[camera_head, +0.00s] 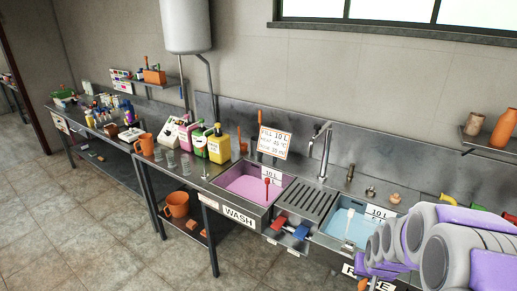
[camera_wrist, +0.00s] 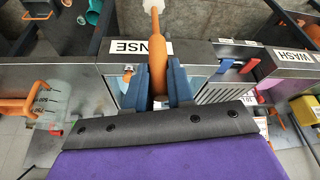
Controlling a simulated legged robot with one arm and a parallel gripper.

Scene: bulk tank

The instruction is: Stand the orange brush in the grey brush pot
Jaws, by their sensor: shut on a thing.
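My gripper (camera_wrist: 158,75) is shut on the orange brush (camera_wrist: 161,45) in the wrist view. The brush stands out between the two blue fingers, with a pale tip at the top of the picture. It is in front of the sink unit's front edge, by the rinse label (camera_wrist: 135,48). In the head view my arm fills the lower right and hides most of the gripper.
The wash basin (camera_head: 253,205) holds pink liquid; the rinse basin (camera_head: 322,238) holds pale blue liquid. A ribbed drainer (camera_head: 308,202) lies between them. A tall tap (camera_head: 322,150) rises behind. Bottles and an orange mug (camera_head: 146,143) crowd the left bench. The floor in front is clear.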

